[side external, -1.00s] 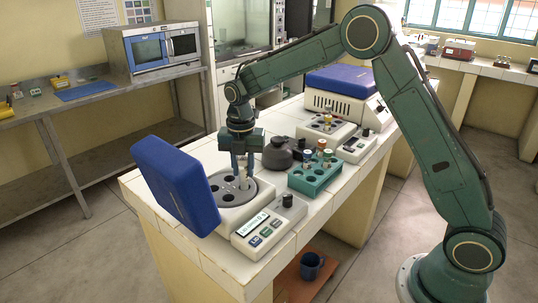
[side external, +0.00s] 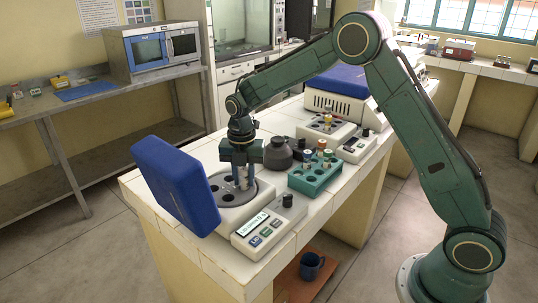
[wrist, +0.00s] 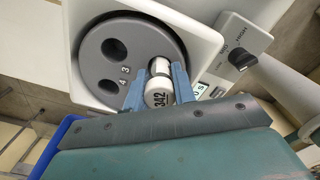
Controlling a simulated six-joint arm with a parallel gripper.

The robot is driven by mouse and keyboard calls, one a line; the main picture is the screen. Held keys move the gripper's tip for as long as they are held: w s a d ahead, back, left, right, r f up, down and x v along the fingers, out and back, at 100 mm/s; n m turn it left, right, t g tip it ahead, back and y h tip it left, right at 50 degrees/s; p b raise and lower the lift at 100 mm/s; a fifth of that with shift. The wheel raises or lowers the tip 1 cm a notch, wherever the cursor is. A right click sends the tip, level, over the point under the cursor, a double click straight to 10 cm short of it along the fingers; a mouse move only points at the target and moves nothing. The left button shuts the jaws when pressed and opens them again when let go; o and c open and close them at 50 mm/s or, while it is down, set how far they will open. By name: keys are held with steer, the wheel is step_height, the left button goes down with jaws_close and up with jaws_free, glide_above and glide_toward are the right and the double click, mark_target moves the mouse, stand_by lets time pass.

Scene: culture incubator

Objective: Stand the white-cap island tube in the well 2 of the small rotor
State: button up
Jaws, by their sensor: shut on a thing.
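My gripper (side external: 240,181) is shut on the white-cap tube (side external: 243,175), just over the small rotor (side external: 262,188) of the open centrifuge. In the wrist view the tube (wrist: 158,95) sits between the two blue-grey fingertips, with a label reading 342. The rotor (wrist: 92,68) is a grey disc, and its wells 3 (wrist: 114,48) and 4 (wrist: 107,87) are empty. Wells 1 and 2 are hidden behind the tube and gripper. I cannot tell whether the tube's lower end is inside a well.
The blue lid (side external: 176,183) stands open left of the rotor. The control panel (side external: 262,232) with a black knob lies in front. A teal rack (side external: 313,180) with several tubes stands to the right, and a dark round object (side external: 278,154) sits behind the gripper.

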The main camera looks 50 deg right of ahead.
steer(key=shift+f, duration=0.1)
steer(key=o, duration=1.1)
steer(key=shift+c, duration=0.2)
steer(key=shift+o, duration=0.3)
steer(key=shift+o, duration=1.3)
steer(key=shift+r, duration=3.75)
